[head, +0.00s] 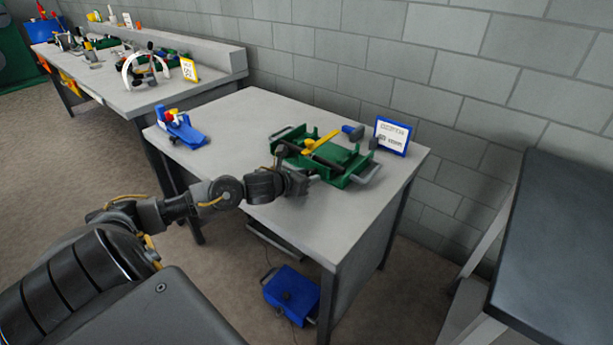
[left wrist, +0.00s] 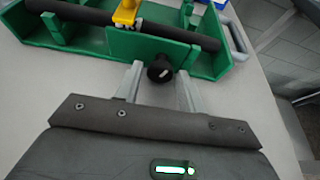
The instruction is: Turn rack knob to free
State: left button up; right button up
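The green rack (head: 360,181) stands on the grey table, with a black bar and a yellow clamp-like part (head: 320,142) across it. In the left wrist view the rack's front wall (left wrist: 150,48) carries a round black knob (left wrist: 159,69) with a short, slanted white mark. My left gripper (head: 281,160) is at the rack's near side. In the left wrist view its two pale fingers (left wrist: 160,80) are open, one each side of the knob, with a gap to it on both sides. The knob is hard to make out in the head view. My right gripper is not in view.
A sign with a blue frame (head: 392,136) stands behind the rack. A blue tool holder (head: 181,128) is at the table's left. A blue box (head: 291,291) sits below the table. A cluttered bench (head: 130,95) is at the back left; a dark table (head: 560,240) is at the right.

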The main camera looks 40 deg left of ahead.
pick_arm(q)
jog(key=c, duration=0.7)
jog(key=shift+n, duration=0.3)
jog(key=shift+a+n+h, duration=0.15)
jog(key=shift+n+h, duration=0.65)
jog(key=shift+n, duration=0.1)
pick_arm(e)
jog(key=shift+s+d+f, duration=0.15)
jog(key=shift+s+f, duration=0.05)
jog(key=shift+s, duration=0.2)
pick_arm(q)
jog(key=o, duration=1)
jog(key=shift+s, duration=0.1)
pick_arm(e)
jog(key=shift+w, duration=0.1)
